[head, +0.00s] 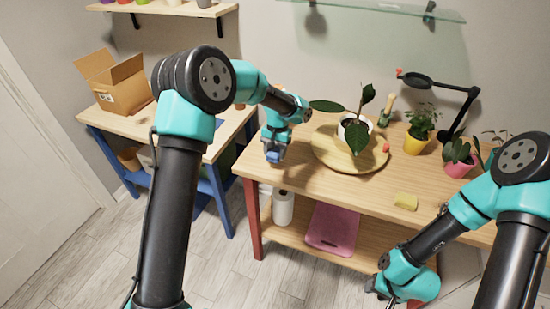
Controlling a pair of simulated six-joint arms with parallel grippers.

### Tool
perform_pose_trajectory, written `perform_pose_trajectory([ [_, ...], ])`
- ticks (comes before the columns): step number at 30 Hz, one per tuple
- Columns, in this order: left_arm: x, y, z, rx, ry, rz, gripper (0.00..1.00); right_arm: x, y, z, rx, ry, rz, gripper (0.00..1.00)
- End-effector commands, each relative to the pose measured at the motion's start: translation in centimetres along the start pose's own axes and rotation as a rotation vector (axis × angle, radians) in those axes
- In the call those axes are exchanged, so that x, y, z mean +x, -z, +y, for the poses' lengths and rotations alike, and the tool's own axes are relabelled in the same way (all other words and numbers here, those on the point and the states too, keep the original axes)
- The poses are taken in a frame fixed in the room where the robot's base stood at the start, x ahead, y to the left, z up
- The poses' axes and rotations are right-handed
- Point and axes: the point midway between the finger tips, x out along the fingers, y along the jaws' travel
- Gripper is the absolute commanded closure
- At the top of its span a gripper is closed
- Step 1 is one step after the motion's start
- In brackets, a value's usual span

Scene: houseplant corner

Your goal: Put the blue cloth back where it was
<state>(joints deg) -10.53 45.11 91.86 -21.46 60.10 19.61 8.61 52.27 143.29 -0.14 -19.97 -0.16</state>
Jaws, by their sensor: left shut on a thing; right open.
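My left gripper (274,152) is at the left end of the wooden table (300,190), shut on a small blue thing. This looks like the blue cloth (273,157), mostly covered by the fingers. I cannot tell whether the cloth touches the tabletop. My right gripper (392,302) is open, low at the bottom edge of the view in front of the table, and partly cut off.
A round wooden board (330,155) bears a leafy plant in a white pot (354,130). A yellow sponge (405,201) lies near the front edge. A yellow pot (416,143), a pink pot (458,165) and a black lamp (455,88) stand right. The front left tabletop is clear.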

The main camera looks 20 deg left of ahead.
Motion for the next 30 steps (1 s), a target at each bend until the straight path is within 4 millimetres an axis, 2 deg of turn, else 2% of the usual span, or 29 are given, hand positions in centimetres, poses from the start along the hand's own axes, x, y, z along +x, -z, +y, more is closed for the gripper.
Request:
perform_pose_trajectory([
  [7,0.0,0.6,-0.2,-0.001,-0.001,0.001,0.72,0.0,0.0,0.0,0.0,0.0,0.0,0.57],
  [15,3.2,1.2,-0.2,-0.001,-0.001,0.0,0.72,0.0,0.0,0.0,0.0,0.0,0.0,0.57],
  [28,3.7,1.3,-0.2,0.0,0.0,0.0,0.72,0.0,0.0,0.0,0.0,0.0,0.0,0.57],
  [29,3.7,1.3,-0.2,-0.001,0.0,0.0,0.48,0.0,0.0,0.0,0.0,0.0,0.0,0.57],
  [30,3.7,1.3,-0.2,-0.001,0.0,0.0,0.44,0.0,0.0,0.0,0.0,0.0,0.0,0.57],
])
